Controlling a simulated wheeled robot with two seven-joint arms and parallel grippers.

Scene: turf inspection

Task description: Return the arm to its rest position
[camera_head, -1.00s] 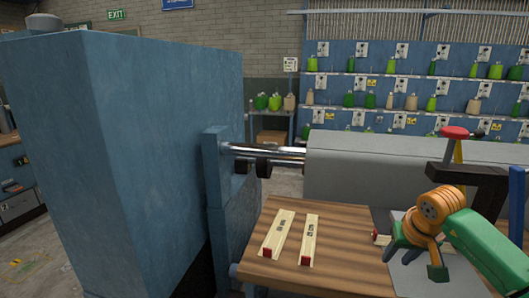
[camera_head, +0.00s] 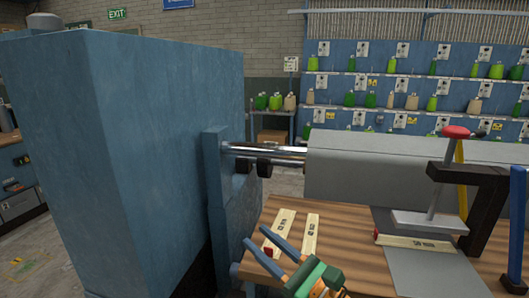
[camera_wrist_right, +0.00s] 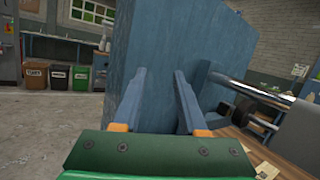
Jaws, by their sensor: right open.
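My right gripper (camera_head: 261,236) is low in the camera_head view, over the front left of the wooden table (camera_head: 350,228). Its two blue-grey fingers are apart with nothing between them, and they point up and left. They cover part of two pale wooden strips with red ends, the left strip (camera_head: 285,217) and the right strip (camera_head: 312,228). In the right wrist view the open fingers (camera_wrist_right: 160,72) point at a large blue cabinet. My left gripper is not in view.
The tall blue cabinet (camera_head: 150,140) fills the left. A grey roller cover (camera_head: 370,168) lies behind the table. At right, a red-topped press (camera_head: 455,132) stands over a third strip (camera_head: 415,242), beside a dark clamp frame (camera_head: 490,215).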

